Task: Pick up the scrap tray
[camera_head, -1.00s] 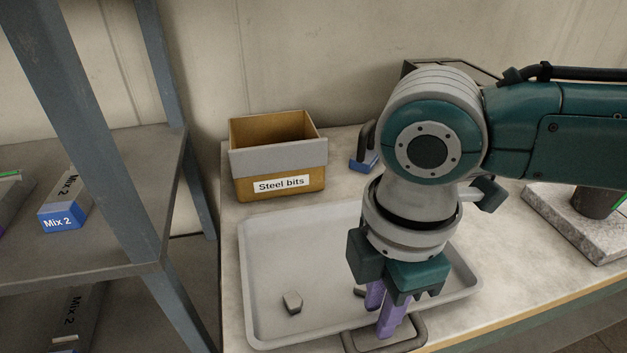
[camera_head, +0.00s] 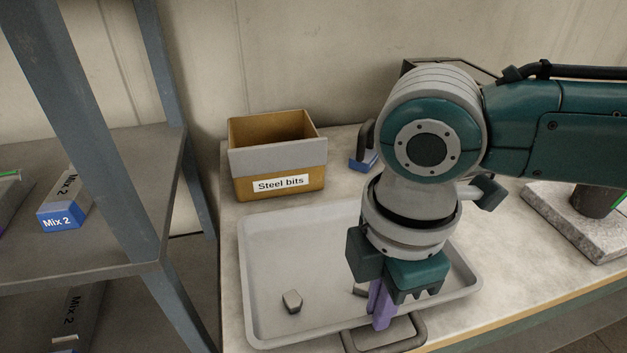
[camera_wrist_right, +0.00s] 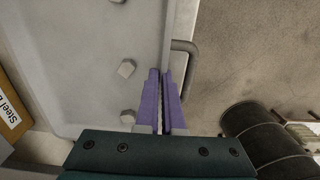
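The scrap tray (camera_head: 262,240) is a shallow pale grey tray on the workbench. It has a dark bar handle (camera_head: 420,330) on its near side, which also shows in the wrist view (camera_wrist_right: 187,45). My right gripper (camera_head: 380,322) points down at the near rim, beside the handle. In the wrist view its purple fingers (camera_wrist_right: 160,80) are close together with the tray wall between them. My left gripper is not in view.
A box labelled "Steel bits" (camera_head: 281,184) stands behind the tray. A blue object (camera_head: 362,161) lies beside it. A grey shelf (camera_head: 130,245) with "Mix 2" boxes (camera_head: 62,218) is at left. A stone slab (camera_head: 560,215) is at right.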

